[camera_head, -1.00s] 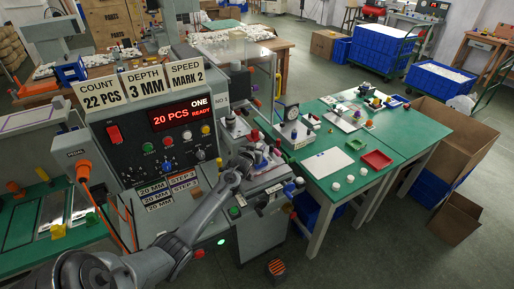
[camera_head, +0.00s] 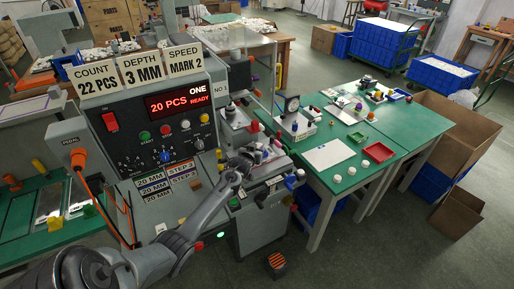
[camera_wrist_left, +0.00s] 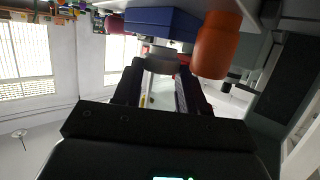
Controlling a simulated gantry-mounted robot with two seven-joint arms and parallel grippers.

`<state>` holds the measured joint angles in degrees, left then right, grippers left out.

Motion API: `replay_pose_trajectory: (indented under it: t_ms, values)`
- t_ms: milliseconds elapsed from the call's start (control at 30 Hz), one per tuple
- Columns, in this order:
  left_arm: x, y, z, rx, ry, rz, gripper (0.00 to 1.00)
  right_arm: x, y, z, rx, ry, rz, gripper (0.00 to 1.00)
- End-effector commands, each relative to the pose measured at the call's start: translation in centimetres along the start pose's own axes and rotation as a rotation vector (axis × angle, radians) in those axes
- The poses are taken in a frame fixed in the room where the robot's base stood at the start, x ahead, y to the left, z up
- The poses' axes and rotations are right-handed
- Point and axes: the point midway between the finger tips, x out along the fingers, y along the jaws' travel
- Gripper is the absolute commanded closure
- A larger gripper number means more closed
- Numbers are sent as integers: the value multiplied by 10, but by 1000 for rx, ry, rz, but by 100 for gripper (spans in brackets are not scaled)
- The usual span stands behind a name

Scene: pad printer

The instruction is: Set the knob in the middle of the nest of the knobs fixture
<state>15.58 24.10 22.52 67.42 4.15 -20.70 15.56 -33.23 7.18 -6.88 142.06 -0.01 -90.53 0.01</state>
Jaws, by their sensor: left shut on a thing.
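My left gripper (camera_head: 262,153) is at the work area of the pad printer, among small coloured parts. In the left wrist view its two dark fingers (camera_wrist_left: 160,82) are shut on a pale round piece, which looks like the knob (camera_wrist_left: 161,63). The knob sits between the fingertips, just below a blue block (camera_wrist_left: 163,20) and beside an orange cylinder (camera_wrist_left: 217,45). The nest of the knobs fixture cannot be made out clearly; the gripper and nearby parts crowd that spot. My right gripper is not in view.
The printer's control panel (camera_head: 155,125) stands left of my gripper. A green table (camera_head: 385,125) at right carries a white sheet (camera_head: 328,154), red tray (camera_head: 378,152), several white round pieces (camera_head: 337,178) and a dial gauge stand (camera_head: 292,108). Open floor lies in front of it.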

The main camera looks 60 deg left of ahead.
Motion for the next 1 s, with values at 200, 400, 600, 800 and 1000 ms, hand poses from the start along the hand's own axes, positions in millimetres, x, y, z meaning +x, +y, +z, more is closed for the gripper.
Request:
replay_pose_trajectory:
  t_ms: [200, 400, 600, 800, 1000]
  values:
    - [0, 0, 0, 0, 0, 0, 91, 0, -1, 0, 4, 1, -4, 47]
    - [1, 0, 2, 0, 0, 0, 91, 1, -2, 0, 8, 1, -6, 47]
    - [2, 0, 8, 0, -1, 0, 91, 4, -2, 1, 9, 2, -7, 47]
    - [4, 0, 12, -1, 0, 0, 91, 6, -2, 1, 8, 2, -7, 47]
    - [4, 0, 14, 0, -1, 0, 91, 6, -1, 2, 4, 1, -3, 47]
